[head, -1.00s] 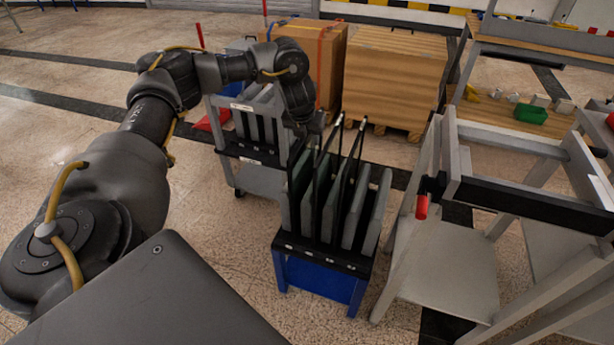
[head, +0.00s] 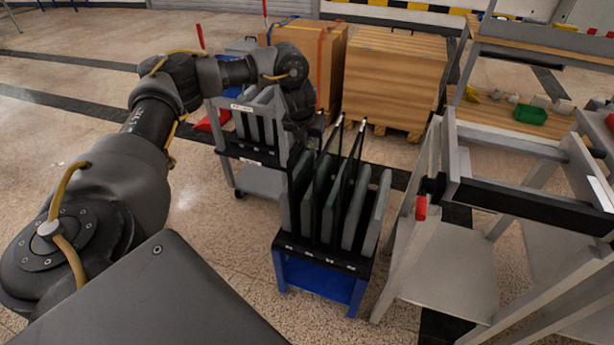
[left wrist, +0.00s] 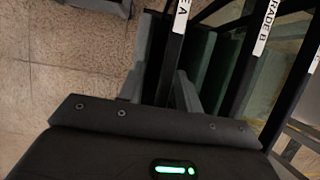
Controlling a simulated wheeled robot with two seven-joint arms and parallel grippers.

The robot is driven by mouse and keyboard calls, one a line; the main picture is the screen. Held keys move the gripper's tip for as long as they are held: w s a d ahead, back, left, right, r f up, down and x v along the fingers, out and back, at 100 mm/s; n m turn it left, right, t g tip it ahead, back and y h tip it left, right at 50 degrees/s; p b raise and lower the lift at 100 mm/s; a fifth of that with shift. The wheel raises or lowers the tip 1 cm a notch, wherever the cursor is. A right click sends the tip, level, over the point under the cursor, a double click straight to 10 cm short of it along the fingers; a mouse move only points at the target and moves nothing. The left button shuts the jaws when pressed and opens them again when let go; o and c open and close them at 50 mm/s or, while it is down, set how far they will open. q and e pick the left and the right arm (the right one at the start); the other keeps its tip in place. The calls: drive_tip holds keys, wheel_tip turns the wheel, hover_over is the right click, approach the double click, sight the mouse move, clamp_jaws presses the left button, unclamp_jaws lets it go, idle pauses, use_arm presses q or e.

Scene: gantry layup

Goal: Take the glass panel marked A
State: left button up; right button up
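In the left wrist view, a dark-edged panel (left wrist: 176,52) carries a white label ending in "A". Beside it to the right is a panel labelled "GRADE B" (left wrist: 252,62). In the head view, black-edged panels stand upright between grey slabs in a blue-legged rack (head: 320,282). Their labels are unreadable there. My left gripper (head: 306,133) points down at the rack's far left corner, close to the panel tops. Its dark body fills the bottom of the left wrist view, a green light on it. My right gripper is out of view.
A grey cart (head: 262,181) with slotted slabs stands behind the rack on the left. Wooden crates (head: 393,82) stand at the back. A grey frame stand (head: 447,262) with a red handle (head: 421,207) is close on the right.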

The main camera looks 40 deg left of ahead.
use_arm(q)
clamp_jaws()
idle(1.2)
drive_tip(key=shift+r, duration=0.1)
